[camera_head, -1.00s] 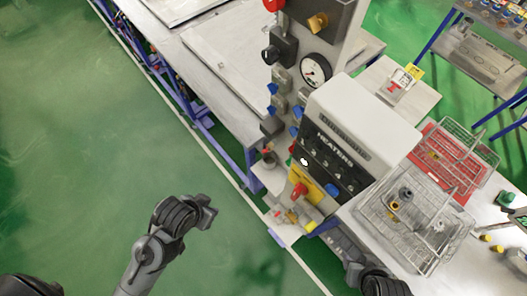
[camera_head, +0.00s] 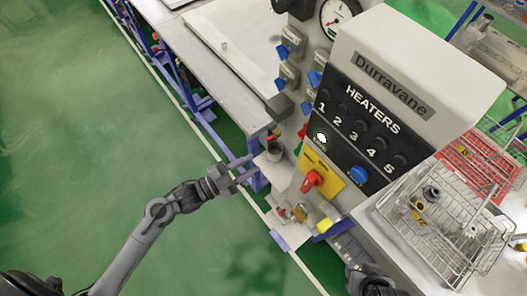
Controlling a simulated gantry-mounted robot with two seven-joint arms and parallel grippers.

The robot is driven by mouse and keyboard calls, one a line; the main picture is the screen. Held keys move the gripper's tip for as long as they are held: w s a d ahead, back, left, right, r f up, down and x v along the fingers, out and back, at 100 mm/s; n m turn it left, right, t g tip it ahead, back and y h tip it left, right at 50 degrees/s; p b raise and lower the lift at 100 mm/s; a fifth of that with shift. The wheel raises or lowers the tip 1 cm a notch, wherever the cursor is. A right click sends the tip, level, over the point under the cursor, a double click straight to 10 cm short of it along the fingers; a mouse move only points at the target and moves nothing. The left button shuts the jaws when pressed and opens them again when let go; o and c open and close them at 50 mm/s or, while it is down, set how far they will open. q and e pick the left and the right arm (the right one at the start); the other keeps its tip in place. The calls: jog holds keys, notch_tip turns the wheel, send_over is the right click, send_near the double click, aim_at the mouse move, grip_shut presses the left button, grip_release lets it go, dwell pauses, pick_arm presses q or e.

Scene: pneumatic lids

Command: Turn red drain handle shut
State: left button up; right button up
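A red rotary handle (camera_head: 311,181) sits on a yellow plate (camera_head: 330,172) at the lower left of the heaters panel. Below it, a small brass-coloured fitting with a red part (camera_head: 283,212) sits low on the machine's base; I cannot tell which of these is the drain handle. My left gripper (camera_head: 248,168) is open and empty, left of both, with its fingers pointing right towards the machine. It appears apart from the red handle. My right gripper (camera_head: 368,284) is at the bottom edge, partly cut off, and its fingers are unclear.
The black panel (camera_head: 365,125) has several knobs and one blue knob (camera_head: 359,175). Blue-handled valves (camera_head: 284,52) line the column. A grey cup-like part (camera_head: 274,151) is near my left fingers. A wire basket (camera_head: 450,222) stands at right. Green floor is clear at left.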

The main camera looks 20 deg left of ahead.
pick_arm(q)
jog(key=w+a+f+m+h+b, duration=0.35)
jog(key=a+f+b, duration=0.25)
jog(key=f+b, duration=0.5)
jog(key=b, duration=0.7)
send_near(270, 138)
jog(key=x, duration=0.7)
jog(key=shift+d, duration=0.2)
jog(key=shift+w+f+m, duration=0.1)
jog(key=shift+w+m, duration=0.05)
jog(key=shift+m, duration=0.1)
jog(key=shift+c, duration=0.3)
grip_shut()
